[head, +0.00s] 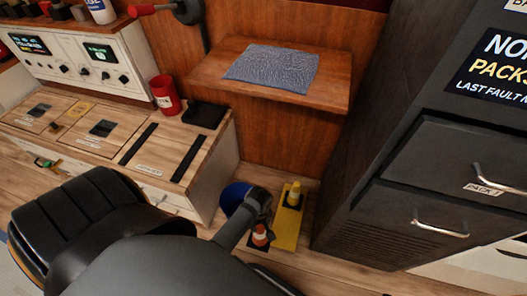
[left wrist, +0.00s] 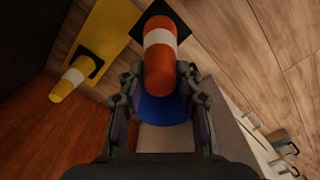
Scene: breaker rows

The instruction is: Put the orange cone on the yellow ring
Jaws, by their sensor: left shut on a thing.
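The orange cone (head: 261,235), with a white band and a black square base, is low near the floor. It also shows in the left wrist view (left wrist: 159,62), between the fingers. My left gripper (left wrist: 158,82) is shut on it; in the head view the gripper (head: 259,205) partly covers the cone. Whether the base touches the floor is unclear. A yellow plate (head: 285,237) lies beside it, with a yellow cone (head: 294,193) on a black base standing at its far end. I cannot make out a separate yellow ring. My right gripper is not in view.
A blue round piece (head: 233,194) is close beside the gripper. A dark cabinet (head: 400,215) stands right, a workbench (head: 190,130) left. A wooden shelf (head: 215,67) with a grey cloth (head: 272,68) overhangs behind.

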